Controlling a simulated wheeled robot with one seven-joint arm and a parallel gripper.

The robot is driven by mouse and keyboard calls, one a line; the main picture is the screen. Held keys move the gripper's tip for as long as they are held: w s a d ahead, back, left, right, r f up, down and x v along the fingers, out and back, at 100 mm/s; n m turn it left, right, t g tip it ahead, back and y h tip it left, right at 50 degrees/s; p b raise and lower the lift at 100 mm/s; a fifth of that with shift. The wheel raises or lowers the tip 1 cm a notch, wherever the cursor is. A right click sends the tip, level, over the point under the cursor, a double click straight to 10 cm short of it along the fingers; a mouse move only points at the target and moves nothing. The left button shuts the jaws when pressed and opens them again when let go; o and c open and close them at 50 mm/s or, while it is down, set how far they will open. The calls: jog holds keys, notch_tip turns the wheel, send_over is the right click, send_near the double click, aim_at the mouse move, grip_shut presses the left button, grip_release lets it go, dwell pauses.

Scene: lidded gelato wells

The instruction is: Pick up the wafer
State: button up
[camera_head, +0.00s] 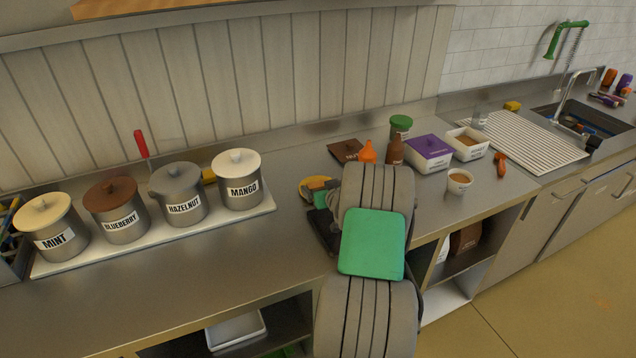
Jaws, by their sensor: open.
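My arm reaches over the counter in the head view and hides most of what is at its end. A small grey part of my gripper (333,197) shows at the arm's left edge; its fingertips are hidden. A round yellow-tan thing (316,184) lies right beside it, partly covered; I cannot tell if this is the wafer. A dark flat object (321,225) lies just in front of it, also partly behind my arm. No other wafer is clearly seen, and I see nothing held.
Lidded wells marked mint (54,236), blueberry (121,223), hazelnut (181,205) and mango (241,190) stand at left. At right are a brown bottle (395,151), a purple-lidded tub (429,154), a white tub (466,154) and a cup (459,183). Counter before the wells is clear.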

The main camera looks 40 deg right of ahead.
jog(key=shift+w+d+f, duration=0.1)
jog(key=shift+w+f, duration=0.1)
jog(key=shift+w, duration=0.2)
jog(key=shift+c, duration=0.4)
jog(key=c, duration=1.3)
